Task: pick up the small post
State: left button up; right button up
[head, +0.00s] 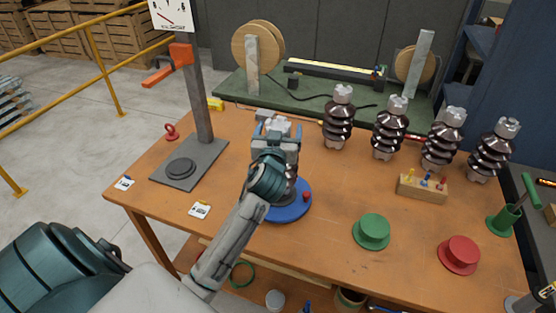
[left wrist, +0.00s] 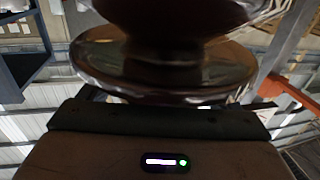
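A brown ribbed post insulator (head: 291,190) stands at the blue round base (head: 290,212), mostly hidden behind my left gripper and wrist. My left gripper (head: 277,125) is at its upper part, with grey jaws around or just beside the top. In the left wrist view, dark glossy discs of an insulator (left wrist: 165,65) fill the space right in front of the gripper; whether the fingers touch it cannot be seen. Several similar insulators stand in a row at the right, one of them nearest (head: 338,120). Which one is the small post is not clear. My right gripper is not seen.
A gauge stand (head: 190,165) stands on the left of the wooden table. A green flanged cap (head: 371,231) and a red one (head: 459,254) lie front right. A wooden block (head: 422,190) holds small coloured tools. Bare tabletop lies between them.

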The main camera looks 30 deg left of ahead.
pick_arm(q)
jog(key=c, duration=1.8)
jog(key=shift+r, duration=0.35)
jog(key=shift+w+f, duration=0.1)
